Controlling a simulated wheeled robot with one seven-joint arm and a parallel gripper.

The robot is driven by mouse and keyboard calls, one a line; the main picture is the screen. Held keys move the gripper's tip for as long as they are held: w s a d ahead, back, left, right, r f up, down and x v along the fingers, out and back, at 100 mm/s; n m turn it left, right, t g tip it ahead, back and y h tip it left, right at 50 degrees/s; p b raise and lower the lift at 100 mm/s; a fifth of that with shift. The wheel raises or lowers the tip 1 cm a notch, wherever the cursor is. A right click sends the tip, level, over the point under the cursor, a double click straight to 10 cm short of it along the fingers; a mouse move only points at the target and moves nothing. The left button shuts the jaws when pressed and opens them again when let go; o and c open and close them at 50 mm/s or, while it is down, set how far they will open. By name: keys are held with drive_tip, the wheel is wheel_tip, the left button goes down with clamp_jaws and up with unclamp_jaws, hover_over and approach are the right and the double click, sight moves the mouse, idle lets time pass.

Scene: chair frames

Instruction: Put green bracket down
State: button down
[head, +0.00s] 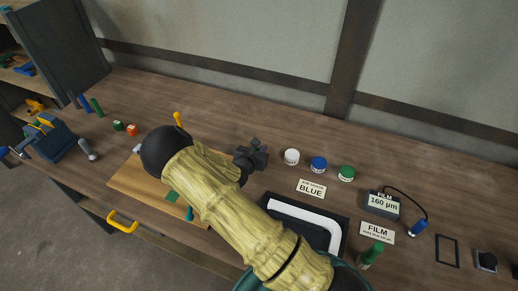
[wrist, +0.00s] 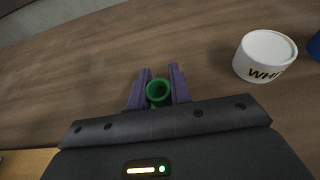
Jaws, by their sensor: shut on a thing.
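My gripper (wrist: 158,88) is shut on a small green piece (wrist: 158,94) with a round, ring-like opening, which I take as the green bracket. The purple fingers lie on both sides of it, over the brown wooden bench top. Whether it touches the bench cannot be told. In the head view my gripper (head: 252,155) is dark and lies behind my arm's end, left of the white jar; the held piece cannot be made out there.
A white jar (head: 291,157) stands close to the right of my gripper, with a blue jar (head: 318,164) and a green jar (head: 346,173) beyond. A "BLUE" card (head: 311,188) and black tray (head: 341,222) lie nearer. Bench behind my gripper is clear.

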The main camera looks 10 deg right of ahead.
drive_tip(key=c, duration=1.3)
unclamp_jaws()
drive_tip(key=shift+r, duration=0.15)
drive_tip(key=b+v, duration=0.1)
drive_tip(key=v, duration=1.1)
